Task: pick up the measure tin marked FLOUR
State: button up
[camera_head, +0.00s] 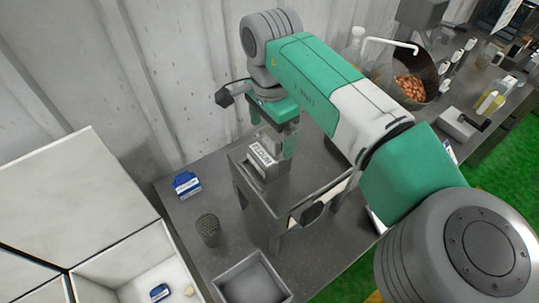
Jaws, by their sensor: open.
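The measure tin (268,172) is a small grey metal box with a white label that appears to read FLOUR. It sits on top of a grey metal stand (262,198) on the bench. My gripper (273,138) is open and points down at the tin's far end. One green finger shows beside the tin on its right. The other finger is hard to make out, and I cannot tell whether the fingers touch the tin.
A dark mesh cup (208,229), a blue-and-white box (186,184) and an open grey tray (250,282) stand on the bench (185,215) around the stand. A white partitioned bin (122,270) is at lower left. A bowl of brown pieces (410,88) stands at upper right.

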aim_at(270, 150)
jog(key=f, duration=0.4)
jog(key=shift+s+f, duration=0.25)
jog(key=shift+a+r, duration=0.1)
jog(key=c, duration=1.5)
jog(key=shift+r, duration=1.8)
jog(key=s+a+r+b, duration=0.1)
jog(key=s+a+b, duration=0.1)
jog(key=s, duration=1.3)
jog(key=shift+s+r, duration=0.2)
jog(key=shift+s, duration=0.2)
